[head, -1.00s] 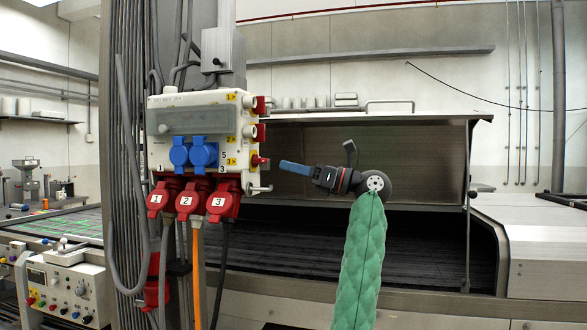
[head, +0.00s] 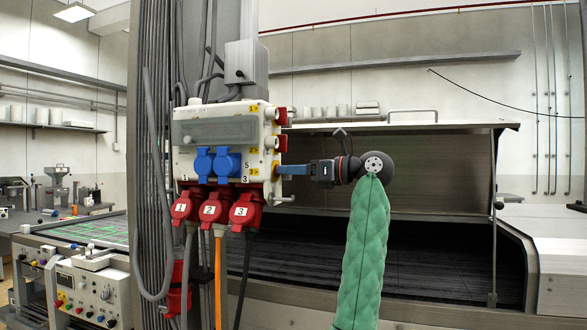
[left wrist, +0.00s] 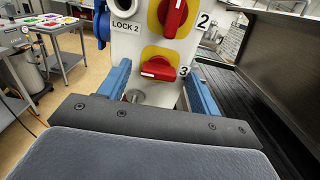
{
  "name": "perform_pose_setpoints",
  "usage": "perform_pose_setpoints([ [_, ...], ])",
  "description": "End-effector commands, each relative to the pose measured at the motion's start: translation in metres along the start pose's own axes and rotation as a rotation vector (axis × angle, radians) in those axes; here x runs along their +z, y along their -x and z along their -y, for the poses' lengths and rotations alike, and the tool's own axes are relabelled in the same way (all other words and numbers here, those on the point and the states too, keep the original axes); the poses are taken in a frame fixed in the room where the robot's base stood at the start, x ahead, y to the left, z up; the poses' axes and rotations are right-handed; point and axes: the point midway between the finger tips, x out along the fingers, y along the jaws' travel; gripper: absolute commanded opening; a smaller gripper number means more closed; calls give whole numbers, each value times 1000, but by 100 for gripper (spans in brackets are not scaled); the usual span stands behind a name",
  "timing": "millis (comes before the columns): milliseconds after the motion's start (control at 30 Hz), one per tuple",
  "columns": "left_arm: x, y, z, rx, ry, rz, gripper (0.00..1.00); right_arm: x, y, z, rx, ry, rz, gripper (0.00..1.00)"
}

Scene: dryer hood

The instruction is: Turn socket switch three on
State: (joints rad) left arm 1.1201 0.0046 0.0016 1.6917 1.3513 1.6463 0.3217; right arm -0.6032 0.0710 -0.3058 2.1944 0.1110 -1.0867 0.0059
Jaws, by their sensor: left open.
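The socket box (head: 222,135) is a white wall box with red switches on its right side. Switch three (left wrist: 160,68) is a red knob on a yellow plate marked 3, its white line roughly level in the left wrist view. My left gripper (head: 284,170) is at the lower right side of the box and hides most of switch three in the head view. In the left wrist view its blue fingers (left wrist: 160,76) are open, one on each side of the knob. Contact with the knob cannot be made out. My right gripper is not in view.
Switch two (left wrist: 173,16) sits just above switch three. Red plugs (head: 244,209) numbered 1 to 3 and their cables hang below the box. A metal hood (head: 470,165) over a dark conveyor stands behind my arm. A control panel (head: 85,290) is at lower left.

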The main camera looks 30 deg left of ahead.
Motion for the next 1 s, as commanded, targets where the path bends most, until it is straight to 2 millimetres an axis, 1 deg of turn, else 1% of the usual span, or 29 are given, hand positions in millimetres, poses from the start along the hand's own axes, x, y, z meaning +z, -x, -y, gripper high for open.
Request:
perform_pose_setpoints([
  [100,0,-4,0,0,0,0,64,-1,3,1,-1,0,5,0],
  [333,0,-5,0,-1,0,0,64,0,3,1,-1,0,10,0],
  [367,0,-5,0,-1,0,0,62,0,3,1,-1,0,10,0],
  [500,0,-5,0,-1,-1,0,34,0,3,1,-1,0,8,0],
  [567,0,-5,0,-1,-1,1,22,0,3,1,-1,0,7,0],
  [600,0,-5,0,-1,0,1,19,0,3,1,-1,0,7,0],
  [867,0,-4,0,-2,-22,1,19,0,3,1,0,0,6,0],
  [1000,0,-4,1,-4,-73,-1,19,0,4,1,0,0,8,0],
])
